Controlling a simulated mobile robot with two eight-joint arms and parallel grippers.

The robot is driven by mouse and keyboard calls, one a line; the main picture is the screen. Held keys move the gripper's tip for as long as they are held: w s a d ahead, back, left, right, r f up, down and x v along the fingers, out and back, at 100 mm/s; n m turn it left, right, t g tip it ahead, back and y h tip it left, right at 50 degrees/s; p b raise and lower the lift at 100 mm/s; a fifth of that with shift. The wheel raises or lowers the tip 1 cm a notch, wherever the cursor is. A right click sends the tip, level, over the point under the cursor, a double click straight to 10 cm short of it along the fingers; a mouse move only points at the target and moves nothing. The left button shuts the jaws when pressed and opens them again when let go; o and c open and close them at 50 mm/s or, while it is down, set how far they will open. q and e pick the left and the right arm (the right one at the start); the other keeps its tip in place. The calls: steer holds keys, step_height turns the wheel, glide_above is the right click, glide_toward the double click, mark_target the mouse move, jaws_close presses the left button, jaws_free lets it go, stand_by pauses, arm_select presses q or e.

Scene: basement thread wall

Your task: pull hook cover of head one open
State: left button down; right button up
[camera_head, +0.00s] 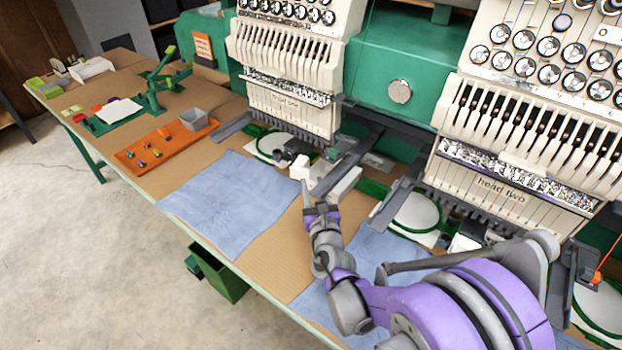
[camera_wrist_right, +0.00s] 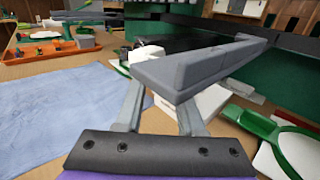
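Head one (camera_head: 290,105) is the left stitching head, pale with a row of needle bars. Below it, a long grey arm-like block (camera_wrist_right: 190,68) reaches toward the front, and a small white block (camera_head: 300,168) is near its front end. I cannot tell for sure which part is the hook cover. My right gripper (camera_head: 319,194) is at the front of this area; in the wrist view its two fingers (camera_wrist_right: 158,105) stand apart just below and before the grey block. Nothing shows clearly gripped, and contact is unclear. My left gripper is out of view.
Head two (camera_head: 505,188) stands to the right, with hoops below it. A blue cloth (camera_head: 225,200) lies left of my right gripper. An orange tray (camera_head: 160,150) with small items and a grey bin (camera_head: 194,119) is farther left. A green bin (camera_head: 222,275) is below the table edge.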

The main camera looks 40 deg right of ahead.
steer(key=v, duration=0.8)
steer(key=shift+s, duration=0.2)
